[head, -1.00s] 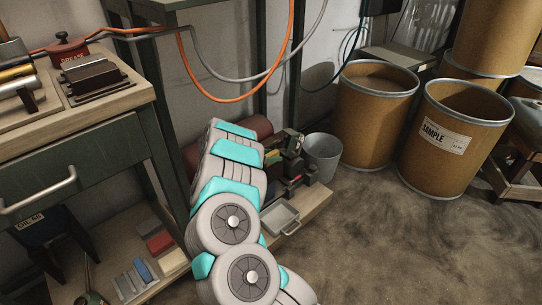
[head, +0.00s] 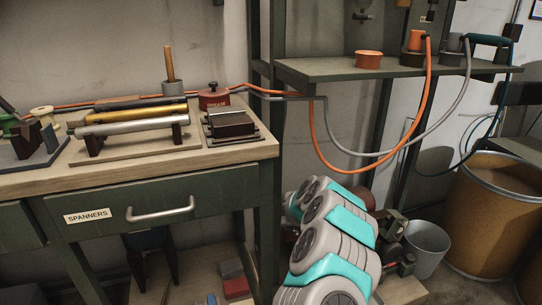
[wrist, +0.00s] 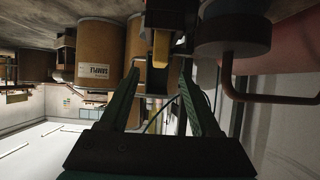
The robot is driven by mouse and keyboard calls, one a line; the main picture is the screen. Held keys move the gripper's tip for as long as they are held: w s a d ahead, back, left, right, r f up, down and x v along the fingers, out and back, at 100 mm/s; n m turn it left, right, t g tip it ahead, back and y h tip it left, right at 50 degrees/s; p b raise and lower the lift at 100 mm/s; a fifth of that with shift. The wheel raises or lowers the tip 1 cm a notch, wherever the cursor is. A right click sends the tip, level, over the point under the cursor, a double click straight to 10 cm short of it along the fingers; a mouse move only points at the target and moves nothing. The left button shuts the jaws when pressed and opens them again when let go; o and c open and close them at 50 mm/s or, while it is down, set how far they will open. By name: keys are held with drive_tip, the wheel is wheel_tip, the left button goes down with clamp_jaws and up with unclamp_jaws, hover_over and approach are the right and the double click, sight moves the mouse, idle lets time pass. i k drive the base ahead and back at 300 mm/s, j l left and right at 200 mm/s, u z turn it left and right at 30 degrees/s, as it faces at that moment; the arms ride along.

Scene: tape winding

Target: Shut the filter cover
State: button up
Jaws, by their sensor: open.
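I cannot make out a filter cover for certain in either view. In the wrist view my gripper (wrist: 160,72) shows two green fingers, spread apart with nothing held between them. Just beyond the fingertips is a yellow piece (wrist: 160,48) on a dark part. To their right is a dark grey round part (wrist: 236,38) with a bent reddish-brown pipe (wrist: 228,78) by it, and a large pinkish-red rounded body (wrist: 290,48). In the head view my arm hides most of the low machinery (head: 392,228), and my gripper does not show.
A workbench (head: 230,155) with a spanners drawer (head: 130,208) stands at left. A green shelf (head: 340,72) carries an orange cup (head: 369,59). An orange hose (head: 316,135) hangs below it. A grey bucket (head: 428,248) and a brown drum (head: 490,215) stand at right.

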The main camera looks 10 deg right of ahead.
sight(396, 219)
drive_tip(key=k, duration=1)
